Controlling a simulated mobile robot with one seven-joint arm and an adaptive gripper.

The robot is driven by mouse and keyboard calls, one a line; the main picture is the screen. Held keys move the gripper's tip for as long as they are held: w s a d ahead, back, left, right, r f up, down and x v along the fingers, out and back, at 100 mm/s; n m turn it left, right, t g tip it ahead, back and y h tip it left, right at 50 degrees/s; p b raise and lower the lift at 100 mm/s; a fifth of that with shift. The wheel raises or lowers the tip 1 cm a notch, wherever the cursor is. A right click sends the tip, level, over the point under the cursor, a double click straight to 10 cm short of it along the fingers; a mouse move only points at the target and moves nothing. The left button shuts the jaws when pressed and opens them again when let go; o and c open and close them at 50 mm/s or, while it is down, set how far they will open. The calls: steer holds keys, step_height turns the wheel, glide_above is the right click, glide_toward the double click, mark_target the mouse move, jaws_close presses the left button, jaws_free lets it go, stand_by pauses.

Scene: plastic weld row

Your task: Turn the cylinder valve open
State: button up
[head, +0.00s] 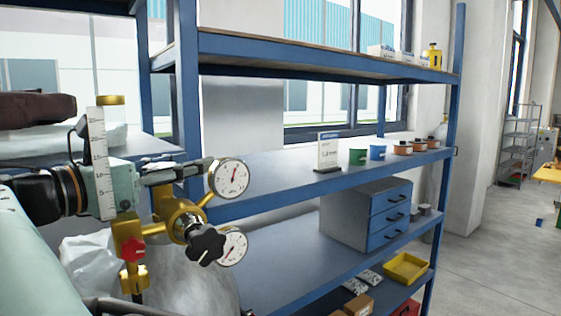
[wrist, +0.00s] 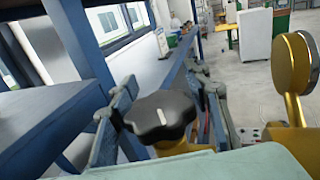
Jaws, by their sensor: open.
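A grey gas cylinder (head: 180,285) stands at the lower left of the head view under a brass valve and regulator assembly (head: 180,212) with two round white gauges (head: 229,178). A black lobed knob (head: 206,243) sits at its front, and a red knob (head: 130,248) at its left. My gripper (head: 187,178) is open and reaches in from the left, near the brass body and upper gauge. In the wrist view a black lobed knob (wrist: 160,114) with a white mark appears between the two spread fingers (wrist: 170,88). I cannot tell whether they touch it.
A blue shelf rack (head: 290,180) stands behind, holding small pots (head: 377,152), a grey drawer cabinet (head: 350,222) and a yellow tray (head: 405,267). In the wrist view a brass gauge back (wrist: 294,65) stands close at the right. Open floor (head: 490,270) lies at the right.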

steer(key=v, duration=1.1)
steer(key=shift+s+a, duration=0.25)
steer(key=shift+s, duration=0.1)
